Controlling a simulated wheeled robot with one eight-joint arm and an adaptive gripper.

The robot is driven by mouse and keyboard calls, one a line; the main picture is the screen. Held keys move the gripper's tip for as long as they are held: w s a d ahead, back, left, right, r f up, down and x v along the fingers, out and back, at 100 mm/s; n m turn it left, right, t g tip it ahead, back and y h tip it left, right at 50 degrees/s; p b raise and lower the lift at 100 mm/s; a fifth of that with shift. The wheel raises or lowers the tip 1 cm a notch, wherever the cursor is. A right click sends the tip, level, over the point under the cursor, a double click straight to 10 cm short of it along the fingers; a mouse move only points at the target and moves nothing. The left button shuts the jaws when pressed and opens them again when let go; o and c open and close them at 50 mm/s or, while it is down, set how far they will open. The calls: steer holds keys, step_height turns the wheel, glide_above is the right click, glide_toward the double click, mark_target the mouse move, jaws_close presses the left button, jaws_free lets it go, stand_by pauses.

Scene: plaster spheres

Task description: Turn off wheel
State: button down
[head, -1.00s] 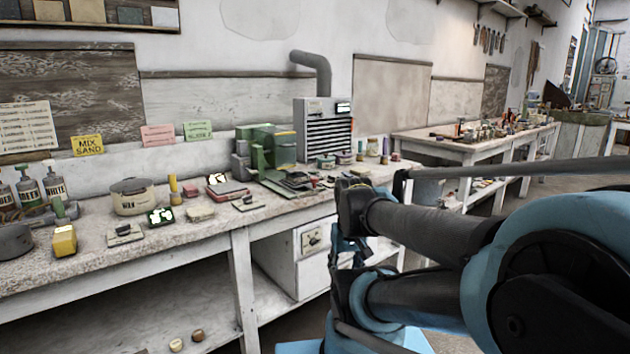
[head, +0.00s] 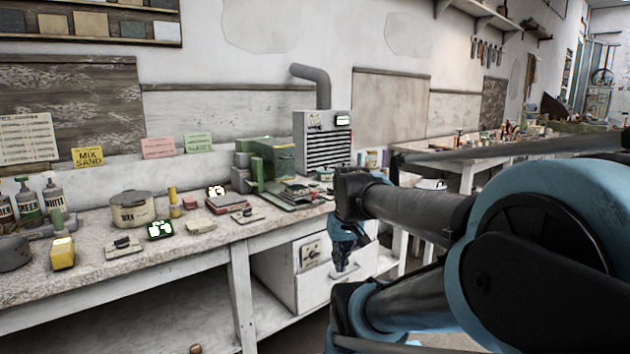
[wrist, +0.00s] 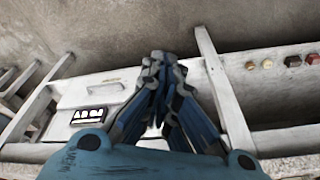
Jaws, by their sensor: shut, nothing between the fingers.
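A green machine (head: 270,160) stands on the bench in the head view; I cannot clearly make out a wheel on it. Similar small switch plates lie on the bench top, one in front of the machine (head: 245,215) and one farther left (head: 123,248). My gripper (head: 343,268) hangs in front of the cabinet, right of its switch plate. In the wrist view my gripper (wrist: 160,62) is shut and empty, its blue fingers together. No switch is clearly readable there.
A grey vented box (head: 323,145) stands behind the machine. Small balls (wrist: 267,64) show at right in the wrist view. A second bench (head: 470,155) stands behind my arm.

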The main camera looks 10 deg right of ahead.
steer(key=w+d+r+n+t+y, duration=0.1)
steer(key=w+r, duration=0.6)
steer(key=w, duration=0.9)
steer(key=w+d+r+n+t+y, duration=0.1)
steer(key=w+r, duration=0.6)
steer(key=w, duration=0.8)
steer(key=w+d+r+n+t+y, duration=0.1)
steer(key=w+r+n, duration=0.2)
steer(key=w+r, duration=0.5)
steer(key=w, duration=0.8)
steer(key=shift+w+d, duration=0.35)
glide_above(314, 185)
steer(key=w, duration=0.2)
steer(key=f, duration=0.8)
steer(key=shift+s+d, duration=0.1)
steer(key=shift+d, duration=0.25)
steer(key=f, duration=0.3)
steer(key=shift+s+d, duration=0.15)
steer(key=shift+s, duration=0.05)
steer(key=shift+s+f, duration=0.1)
steer(key=shift+f, duration=0.5)
